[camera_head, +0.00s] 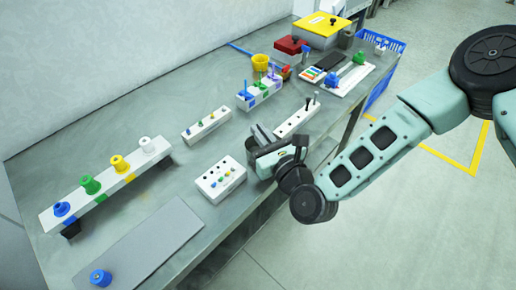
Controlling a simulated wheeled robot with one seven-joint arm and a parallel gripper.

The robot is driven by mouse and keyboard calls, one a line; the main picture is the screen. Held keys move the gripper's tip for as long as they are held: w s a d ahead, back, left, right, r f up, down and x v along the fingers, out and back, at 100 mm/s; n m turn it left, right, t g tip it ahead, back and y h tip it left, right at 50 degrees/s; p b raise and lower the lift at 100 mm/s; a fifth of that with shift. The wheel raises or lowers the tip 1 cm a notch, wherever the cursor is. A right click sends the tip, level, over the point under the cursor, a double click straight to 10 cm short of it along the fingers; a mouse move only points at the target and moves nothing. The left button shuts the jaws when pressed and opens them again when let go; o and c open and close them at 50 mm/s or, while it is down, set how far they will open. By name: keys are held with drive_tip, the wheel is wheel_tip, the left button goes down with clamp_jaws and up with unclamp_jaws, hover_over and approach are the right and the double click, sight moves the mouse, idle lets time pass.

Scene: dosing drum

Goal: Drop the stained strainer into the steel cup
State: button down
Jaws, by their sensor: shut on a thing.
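My gripper (262,138) is low over the middle of the bench, between a white block with small pegs and a long white rack. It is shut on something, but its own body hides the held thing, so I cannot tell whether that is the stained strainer. No strainer is clearly recognisable elsewhere. A small dark grey cylinder (345,39) stands by the yellow box at the far end. It may be the steel cup, but it is too small to be sure.
A grey mat (140,248) at front left is mostly bare.

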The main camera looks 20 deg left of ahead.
drive_tip(key=c, duration=1.5)
unclamp_jaws()
drive_tip(key=shift+b+v, duration=0.45)
drive_tip(key=shift+v, duration=8.25)
